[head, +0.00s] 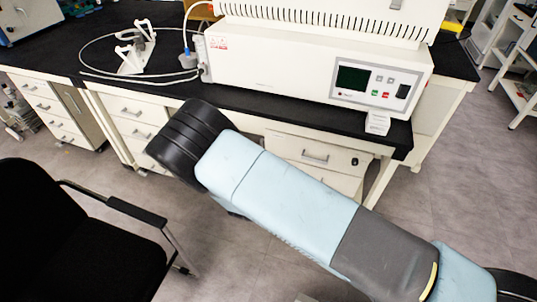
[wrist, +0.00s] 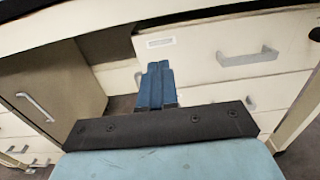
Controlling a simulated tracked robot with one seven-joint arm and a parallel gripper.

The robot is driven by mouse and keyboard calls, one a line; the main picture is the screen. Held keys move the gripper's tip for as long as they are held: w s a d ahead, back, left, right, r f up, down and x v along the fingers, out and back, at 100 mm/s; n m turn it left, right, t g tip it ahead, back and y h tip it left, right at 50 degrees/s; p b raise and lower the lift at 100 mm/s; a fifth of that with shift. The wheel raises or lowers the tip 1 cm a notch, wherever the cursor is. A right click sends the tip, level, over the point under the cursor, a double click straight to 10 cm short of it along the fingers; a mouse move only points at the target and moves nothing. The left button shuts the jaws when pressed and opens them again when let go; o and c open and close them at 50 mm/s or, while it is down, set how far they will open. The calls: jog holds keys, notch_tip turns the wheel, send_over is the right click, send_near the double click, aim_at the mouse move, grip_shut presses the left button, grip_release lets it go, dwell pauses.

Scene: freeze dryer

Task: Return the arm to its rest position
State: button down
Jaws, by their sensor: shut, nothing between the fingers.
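My gripper (wrist: 156,86) shows in the wrist view, with its two blue fingers pressed together and nothing between them. It points toward the drawer fronts under the bench and appears apart from them. In the head view my light blue and grey arm stretches from the lower right up to the middle left, and the gripper itself is hidden there. The freeze dryer (head: 300,72), a white machine with a dark screen and small buttons, stands on the black bench top (head: 262,105) behind the arm.
A black chair (head: 75,240) with an armrest stands at the lower left. White drawers (head: 130,110) sit under the bench; a drawer with a metal handle (wrist: 247,58) is close in the wrist view. A white rack (head: 135,48) and tubing lie on the bench. Open floor (head: 450,190) shows at the right.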

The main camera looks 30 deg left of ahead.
jog(key=w+d+r+m+g+h, duration=0.2)
jog(key=w+d+r+m+h, duration=0.3)
jog(key=d+r, duration=0.25)
jog(key=w+d+r+m+g+h, duration=0.2)
jog(key=w+d+r+m+h, duration=0.2)
jog(key=w+d+r+m, duration=0.25)
jog(key=s+d+r+m+g+h, duration=0.1)
jog(key=d+r+m+g, duration=0.35)
jog(key=d+r, duration=0.45)
jog(key=d+r+m+g+h, duration=0.25)
jog(key=d+r+m, duration=0.35)
jog(key=d, duration=0.5)
jog(key=s+d+r+m+g+y, duration=0.6)
jog(key=s+d+r, duration=0.4)
jog(key=d+r, duration=0.45)
jog(key=s+d+r+m+t+y, duration=0.2)
jog(key=s+d+r+m, duration=0.1)
jog(key=s, duration=0.5)
jog(key=s+d+r+m+t+y, duration=0.2)
jog(key=s+d+r+m, duration=0.1)
jog(key=s+m, duration=0.3)
jog(key=shift+s+t, duration=0.4)
jog(key=shift+s, duration=0.8)
